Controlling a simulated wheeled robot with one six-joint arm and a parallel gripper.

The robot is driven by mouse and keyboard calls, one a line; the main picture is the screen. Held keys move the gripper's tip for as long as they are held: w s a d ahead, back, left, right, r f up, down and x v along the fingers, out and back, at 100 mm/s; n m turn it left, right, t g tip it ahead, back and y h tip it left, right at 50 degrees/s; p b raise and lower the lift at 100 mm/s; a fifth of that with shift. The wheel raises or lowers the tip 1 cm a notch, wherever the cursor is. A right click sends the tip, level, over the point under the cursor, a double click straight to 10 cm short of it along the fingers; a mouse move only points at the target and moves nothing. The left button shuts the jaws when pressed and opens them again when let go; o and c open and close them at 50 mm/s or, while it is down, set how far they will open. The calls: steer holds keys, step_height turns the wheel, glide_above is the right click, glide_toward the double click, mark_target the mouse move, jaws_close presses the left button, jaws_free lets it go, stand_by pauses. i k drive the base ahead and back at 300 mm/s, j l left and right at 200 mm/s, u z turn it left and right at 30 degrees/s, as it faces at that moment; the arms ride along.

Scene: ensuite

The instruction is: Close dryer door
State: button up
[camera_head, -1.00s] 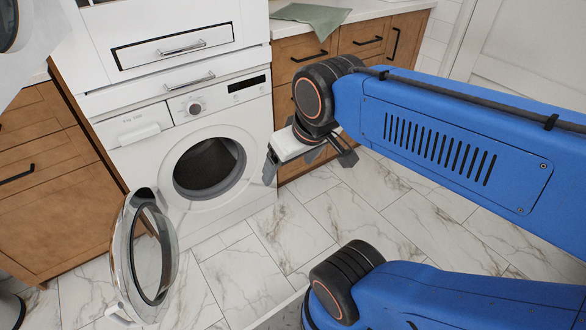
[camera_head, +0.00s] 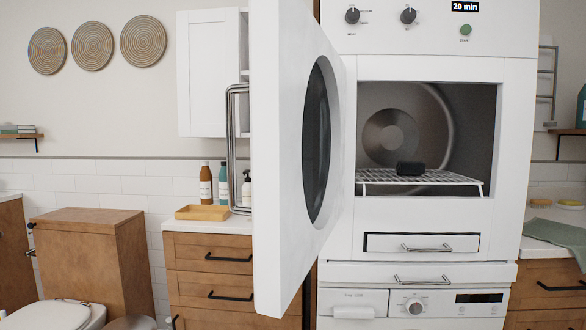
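The dryer (camera_head: 520,180) is the upper white machine, stacked on a washer. Its white door (camera_head: 283,130) is wide open, swung out toward me on the left side. The door has a dark oval window (camera_head: 316,140) and a long metal bar handle (camera_head: 232,150) on its outer face. The square opening shows the drum (camera_head: 390,132) and a wire rack (camera_head: 425,178) with a small dark object (camera_head: 410,168) on it. My gripper is not in view now.
The washer's top (camera_head: 415,302) shows below two drawer handles. Left of the door are a wooden cabinet (camera_head: 215,270), several bottles and a yellow tray (camera_head: 202,212). A counter with a green cloth (camera_head: 555,236) is at the right.

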mark_target(295, 89)
steer(key=i+j, duration=0.1)
steer(key=j, duration=0.3)
steer(key=i+j, duration=0.1)
steer(key=j, duration=0.3)
steer(key=i+j, duration=0.1)
steer(key=j, duration=0.3)
steer(key=k, duration=0.1)
steer(key=j, duration=0.05)
